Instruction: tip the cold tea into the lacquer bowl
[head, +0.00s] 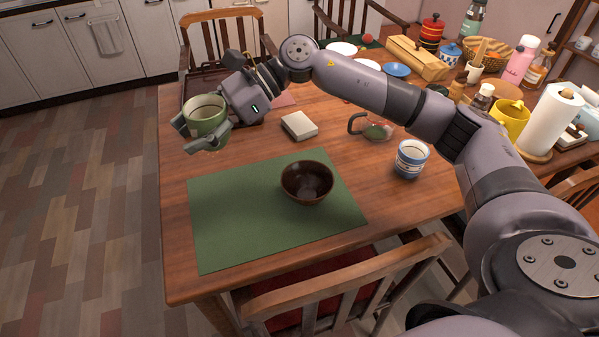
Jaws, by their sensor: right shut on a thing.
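The dark brown lacquer bowl (307,184) stands upright and looks empty on the green placemat (235,228). My right gripper (196,137) is shut on a green cup (207,112). It holds the cup above the far left part of the table, to the left of and beyond the bowl. The cup looks about upright, with its pale inside partly showing; I cannot tell how much tea is in it. My left gripper is not in view.
A small white box (299,125), a glass teapot (376,129) and a blue-and-white cup (411,159) stand beyond the placemat. A paper towel roll (552,118) and several kitchen things crowd the right. A chair (345,290) stands at the near edge.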

